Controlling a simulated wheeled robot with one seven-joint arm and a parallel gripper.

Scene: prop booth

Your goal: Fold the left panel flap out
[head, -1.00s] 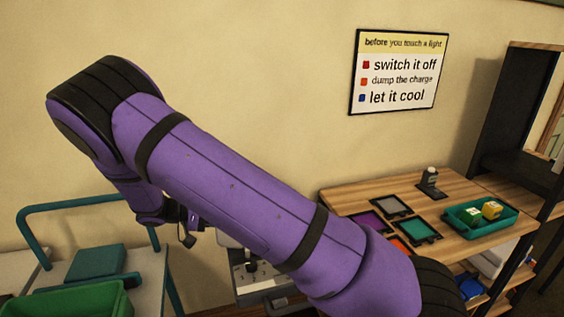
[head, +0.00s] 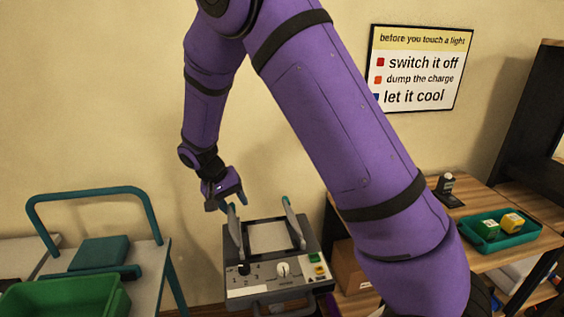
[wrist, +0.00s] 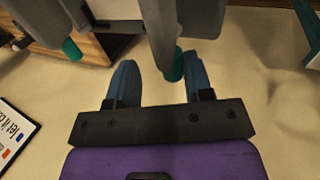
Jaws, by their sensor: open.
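A grey light unit (head: 271,271) with a knob, switches and a pale front panel stands below my arm in the head view. Its left panel flap (head: 234,232) stands up with a small teal tip. The right flap (head: 295,224) stands up leaning, also teal-tipped. My gripper (head: 226,205) is open just above the left flap. In the wrist view the left flap (wrist: 158,28) reaches down with its teal tip between the open blue fingers of my gripper (wrist: 159,65), nearer the right finger. Whether they touch I cannot tell.
A teal cart (head: 150,265) with a green bin (head: 65,298) stands at left. A wooden bench at right holds a teal tray (head: 497,240) with small blocks. A sign (head: 420,68) hangs on the wall behind. The wall space left of the gripper is clear.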

